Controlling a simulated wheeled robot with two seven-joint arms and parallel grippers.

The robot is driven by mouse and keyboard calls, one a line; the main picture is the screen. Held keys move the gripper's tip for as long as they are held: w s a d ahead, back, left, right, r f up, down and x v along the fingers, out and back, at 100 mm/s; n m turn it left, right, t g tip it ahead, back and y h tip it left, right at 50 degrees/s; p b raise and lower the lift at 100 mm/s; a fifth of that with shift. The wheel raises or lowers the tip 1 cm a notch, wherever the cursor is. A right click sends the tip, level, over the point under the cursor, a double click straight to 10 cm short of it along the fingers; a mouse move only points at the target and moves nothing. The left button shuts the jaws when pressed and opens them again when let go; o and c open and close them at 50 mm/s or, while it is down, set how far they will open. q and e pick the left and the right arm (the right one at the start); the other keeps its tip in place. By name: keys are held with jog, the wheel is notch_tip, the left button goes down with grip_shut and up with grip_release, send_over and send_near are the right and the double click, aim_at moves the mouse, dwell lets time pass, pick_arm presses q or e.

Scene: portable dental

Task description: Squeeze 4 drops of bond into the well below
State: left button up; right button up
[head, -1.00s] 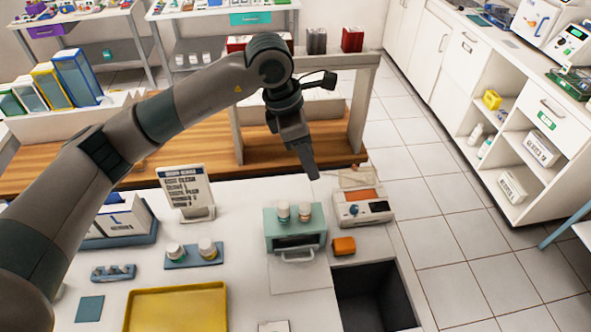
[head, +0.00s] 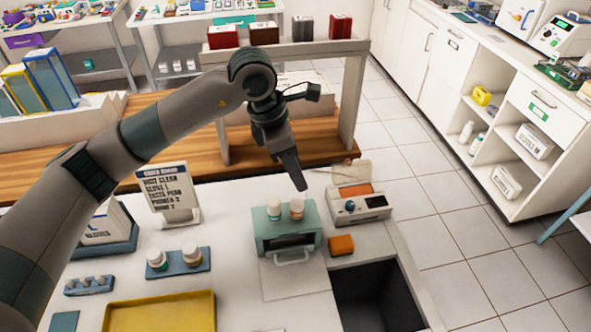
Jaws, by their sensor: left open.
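Two small capped bottles stand on top of a green box with a front handle (head: 285,239): one at its left (head: 273,210) and one at its right (head: 297,208). Two more stand on a blue tray (head: 178,264): a left one (head: 156,258) and a right one (head: 191,254). Labels are too small to tell which is bond. A small blue holder with several little wells (head: 88,286) lies left of that tray. My left gripper (head: 301,186) is open and empty, pointing down just above and behind the box's bottles. My right gripper is out of view.
A small device with an orange top (head: 360,204) and an orange block (head: 340,245) stand right of the box. An open dark bin (head: 378,298) is at the front right. A yellow tray (head: 160,312), a sign (head: 167,192) and a glove box (head: 108,226) are at the left.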

aim_at(295, 202)
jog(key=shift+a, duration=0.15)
pick_arm(q)
jog(key=shift+f, duration=0.75)
notch_tip(295, 202, down, 4)
jog(key=shift+r+b, duration=0.1)
jog(key=shift+b, duration=0.6)
notch_tip(295, 202, down, 3)
jog(key=b, duration=0.2)
jog(key=shift+r+b, duration=0.2)
jog(key=shift+b, duration=0.2)
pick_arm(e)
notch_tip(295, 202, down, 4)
pick_arm(q)
notch_tip(295, 202, down, 4)
jog(key=b, duration=0.4)
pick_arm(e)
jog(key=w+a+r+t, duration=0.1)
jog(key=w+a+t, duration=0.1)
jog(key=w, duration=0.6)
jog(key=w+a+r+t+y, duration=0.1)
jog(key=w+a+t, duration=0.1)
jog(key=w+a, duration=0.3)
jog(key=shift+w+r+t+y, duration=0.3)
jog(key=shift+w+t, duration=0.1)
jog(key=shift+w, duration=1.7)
pick_arm(q)
jog(key=c, duration=0.7)
